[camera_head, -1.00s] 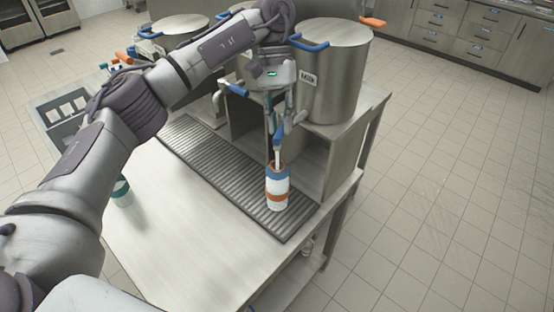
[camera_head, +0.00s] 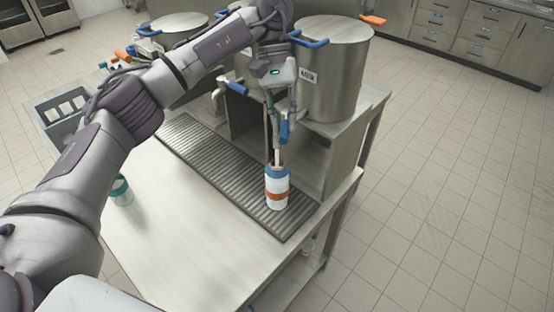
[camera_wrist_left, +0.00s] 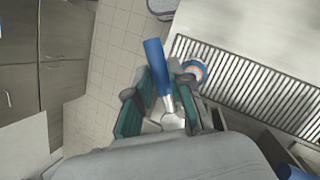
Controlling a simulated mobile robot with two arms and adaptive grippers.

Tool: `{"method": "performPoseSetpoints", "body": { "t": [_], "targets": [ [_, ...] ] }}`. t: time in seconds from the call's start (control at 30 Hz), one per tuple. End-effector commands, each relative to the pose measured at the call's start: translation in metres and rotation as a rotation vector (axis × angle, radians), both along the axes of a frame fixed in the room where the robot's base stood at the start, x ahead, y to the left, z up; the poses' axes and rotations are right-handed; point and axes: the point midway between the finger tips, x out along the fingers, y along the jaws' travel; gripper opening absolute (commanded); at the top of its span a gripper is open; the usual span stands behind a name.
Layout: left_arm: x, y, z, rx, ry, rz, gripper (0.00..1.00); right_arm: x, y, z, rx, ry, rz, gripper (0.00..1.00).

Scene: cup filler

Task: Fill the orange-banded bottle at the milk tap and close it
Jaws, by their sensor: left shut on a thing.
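The orange-banded bottle (camera_head: 277,187), white with a blue top part, stands upright on the drip grate (camera_head: 215,170) under the milk tap. Its top also shows in the left wrist view (camera_wrist_left: 194,69). A white stream (camera_head: 277,156) runs down into its mouth. The pot labelled Milk (camera_head: 335,80) stands behind it. My left gripper (camera_head: 280,112) is above the bottle, shut on the tap's blue handle (camera_head: 284,130). In the left wrist view the handle (camera_wrist_left: 156,62) sticks out between the fingers. The tap's spout is mostly hidden. My right gripper is out of view.
Another tap with a blue handle (camera_head: 237,88) is to the left. A teal-banded bottle (camera_head: 121,190) stands on the counter, partly behind my left arm. A grey crate (camera_head: 62,118) is at the far left. The counter front (camera_head: 185,250) is clear.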

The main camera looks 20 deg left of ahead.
Motion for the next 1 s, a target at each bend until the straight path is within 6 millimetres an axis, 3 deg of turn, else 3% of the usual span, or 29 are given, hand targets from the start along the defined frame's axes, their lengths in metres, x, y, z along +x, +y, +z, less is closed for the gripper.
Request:
{"method": "performPoseSetpoints", "body": {
  "t": [0.03, 0.17, 0.47, 0.8, 1.0],
  "targets": [
    [0.0, -0.002, -0.009, 0.004, 0.003, 0.051, 0.0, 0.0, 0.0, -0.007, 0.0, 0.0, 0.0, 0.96],
    [0.001, -0.007, -0.007, 0.006, 0.002, 0.142, 0.0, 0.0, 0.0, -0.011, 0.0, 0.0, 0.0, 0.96],
    [0.002, -0.008, -0.006, 0.006, 0.001, 0.168, 0.0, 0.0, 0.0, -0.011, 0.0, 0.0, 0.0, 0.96],
    [0.008, -0.02, -0.006, 0.006, -0.002, 0.446, 0.0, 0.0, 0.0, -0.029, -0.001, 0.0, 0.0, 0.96],
    [0.009, -0.021, -0.004, 0.007, -0.002, 0.459, 0.0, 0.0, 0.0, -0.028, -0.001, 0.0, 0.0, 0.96]
  ]
}}
